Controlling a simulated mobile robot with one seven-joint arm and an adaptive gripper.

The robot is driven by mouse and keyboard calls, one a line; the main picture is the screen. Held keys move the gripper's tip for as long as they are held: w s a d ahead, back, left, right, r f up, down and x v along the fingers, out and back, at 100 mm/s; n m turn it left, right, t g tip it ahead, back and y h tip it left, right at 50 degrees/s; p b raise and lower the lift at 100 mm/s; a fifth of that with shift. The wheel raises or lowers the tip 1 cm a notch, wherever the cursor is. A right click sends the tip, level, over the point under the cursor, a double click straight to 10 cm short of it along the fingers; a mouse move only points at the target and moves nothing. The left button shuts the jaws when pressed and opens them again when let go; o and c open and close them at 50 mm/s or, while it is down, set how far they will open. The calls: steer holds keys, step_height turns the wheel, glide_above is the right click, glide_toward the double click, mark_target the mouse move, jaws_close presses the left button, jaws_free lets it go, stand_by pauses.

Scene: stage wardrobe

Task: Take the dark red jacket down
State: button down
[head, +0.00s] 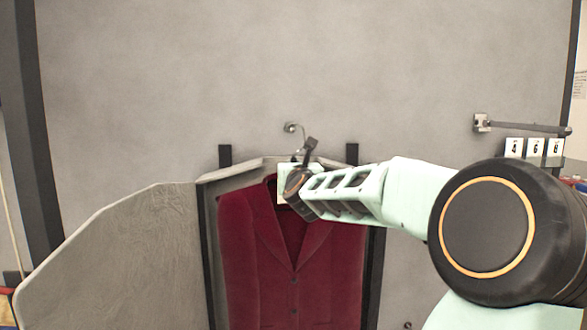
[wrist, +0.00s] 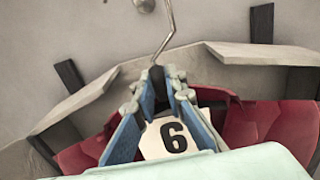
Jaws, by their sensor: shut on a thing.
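The dark red jacket (head: 293,260) hangs upright against the grey wall; it also shows in the wrist view (wrist: 245,125). My gripper (head: 298,178) is at its collar and covers part of the neck. In the wrist view my gripper (wrist: 160,82) is shut on the dark neck of the hanger, just below its bent metal hook (wrist: 165,35). A white card marked 6 (wrist: 172,138) is behind the fingers. A metal wall peg (head: 291,127) is just above. Whether the hook rests on the peg is not clear.
A grey angled board with dark uprights (head: 225,155) frames the jacket. A grey side panel (head: 120,255) stands out at left. A metal rail (head: 525,127) with several number cards (head: 535,148) is at right. The wall above is clear.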

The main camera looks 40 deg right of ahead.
steer(key=shift+s+a, duration=0.15)
steer(key=shift+s, duration=0.1)
steer(key=shift+s, duration=0.1)
stand_by(0.3)
steer(key=p+v, duration=1)
steer(key=v, duration=0.5)
steer(key=shift+s+a+p, duration=0.2)
steer(key=shift+a+p, duration=0.1)
steer(key=shift+p, duration=0.1)
